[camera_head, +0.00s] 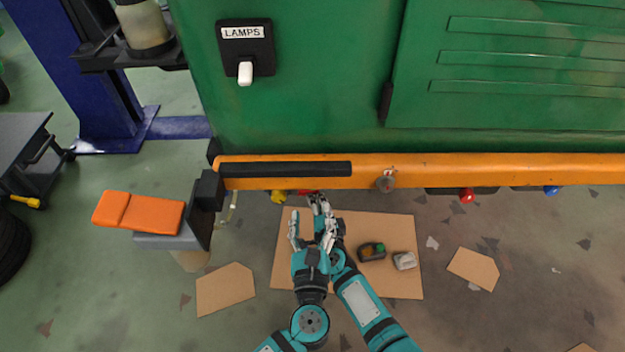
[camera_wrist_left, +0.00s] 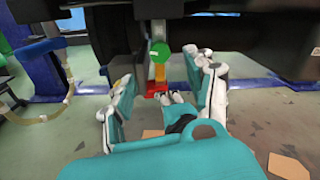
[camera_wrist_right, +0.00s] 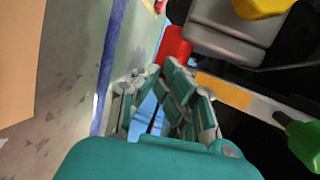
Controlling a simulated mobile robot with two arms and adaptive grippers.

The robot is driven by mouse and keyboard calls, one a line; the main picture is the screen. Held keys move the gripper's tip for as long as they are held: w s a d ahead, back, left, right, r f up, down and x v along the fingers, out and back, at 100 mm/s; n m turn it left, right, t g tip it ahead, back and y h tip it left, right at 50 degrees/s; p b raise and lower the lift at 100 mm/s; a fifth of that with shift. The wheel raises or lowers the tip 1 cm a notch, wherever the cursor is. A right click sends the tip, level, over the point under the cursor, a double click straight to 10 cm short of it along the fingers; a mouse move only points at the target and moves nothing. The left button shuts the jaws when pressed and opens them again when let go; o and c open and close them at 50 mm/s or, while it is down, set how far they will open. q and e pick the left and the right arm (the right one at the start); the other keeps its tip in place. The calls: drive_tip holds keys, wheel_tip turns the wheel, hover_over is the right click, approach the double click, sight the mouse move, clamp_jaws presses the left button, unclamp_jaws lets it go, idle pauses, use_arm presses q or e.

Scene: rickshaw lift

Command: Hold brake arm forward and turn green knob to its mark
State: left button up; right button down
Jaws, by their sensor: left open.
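The green knob (camera_wrist_left: 161,52) faces me below the dark underside in the left wrist view. It shows at the right edge of the right wrist view (camera_wrist_right: 303,142). A red handle (camera_wrist_right: 174,45), apparently the brake arm's grip, stands at the right fingertips; it shows below the knob in the left wrist view (camera_wrist_left: 157,89). My left gripper (camera_wrist_left: 165,80) is open and empty, its fingers spread either side of the knob's line, short of it. My right gripper (camera_wrist_right: 163,70) has its fingertips close together on the red handle's end. The knob's mark cannot be made out.
The orange bumper (camera_head: 450,168) and green body hang over both grippers. A cardboard sheet (camera_head: 400,230) lies below with a dark tray (camera_head: 371,251) and a grey item (camera_head: 404,261). An orange-seated stand (camera_head: 140,212) is at left. Other red (camera_head: 467,196) and blue (camera_head: 551,190) knobs show along the bumper.

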use_arm(q)
drive_tip(key=w, duration=1)
drive_tip(key=shift+w+d, duration=0.15)
clamp_jaws()
